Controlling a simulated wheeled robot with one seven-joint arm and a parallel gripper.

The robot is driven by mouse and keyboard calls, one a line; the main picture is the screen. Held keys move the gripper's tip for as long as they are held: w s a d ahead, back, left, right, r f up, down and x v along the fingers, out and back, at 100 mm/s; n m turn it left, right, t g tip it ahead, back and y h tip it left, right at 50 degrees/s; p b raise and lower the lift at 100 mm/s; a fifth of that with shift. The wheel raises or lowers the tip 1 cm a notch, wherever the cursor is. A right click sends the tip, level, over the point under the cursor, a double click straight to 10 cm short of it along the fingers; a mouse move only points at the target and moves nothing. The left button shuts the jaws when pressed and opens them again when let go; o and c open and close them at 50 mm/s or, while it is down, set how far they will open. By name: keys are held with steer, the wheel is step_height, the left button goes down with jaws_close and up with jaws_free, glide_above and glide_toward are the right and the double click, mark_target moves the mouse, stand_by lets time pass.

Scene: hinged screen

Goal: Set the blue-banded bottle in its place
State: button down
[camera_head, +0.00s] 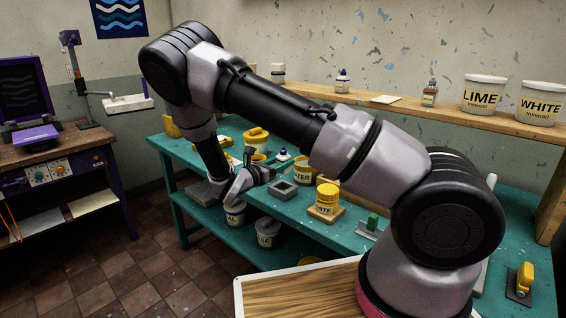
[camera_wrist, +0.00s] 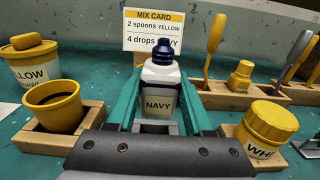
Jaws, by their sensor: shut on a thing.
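The blue-banded bottle (camera_wrist: 160,88) is white, with a dark blue cap, a blue band at its shoulder and a NAVY label. It stands upright in the wrist view between the teal fingers of my gripper (camera_wrist: 157,105), which is shut on it. In the head view, my gripper (camera_head: 264,167) is over the teal bench, with the small dark-capped bottle (camera_head: 283,156) at its tip. The bottle's base is partly hidden, and I cannot tell whether it touches the bench.
A mix card (camera_wrist: 153,30) stands behind the bottle. A yellow cup (camera_wrist: 54,106) is at left and a yellow-lidded white-paint jar (camera_wrist: 268,128) at right. A grey square holder (camera_head: 283,191) sits on the bench (camera_head: 335,238). Another dark-capped bottle (camera_head: 342,82) stands on the wall shelf.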

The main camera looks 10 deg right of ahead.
mark_target(282, 174)
steer(key=shift+a+f, duration=0.1)
steer(key=shift+f, duration=2.15)
steer(key=shift+f, duration=0.25)
steer(key=shift+f, duration=1.65)
steer(key=shift+c, duration=1.1)
jaws_free()
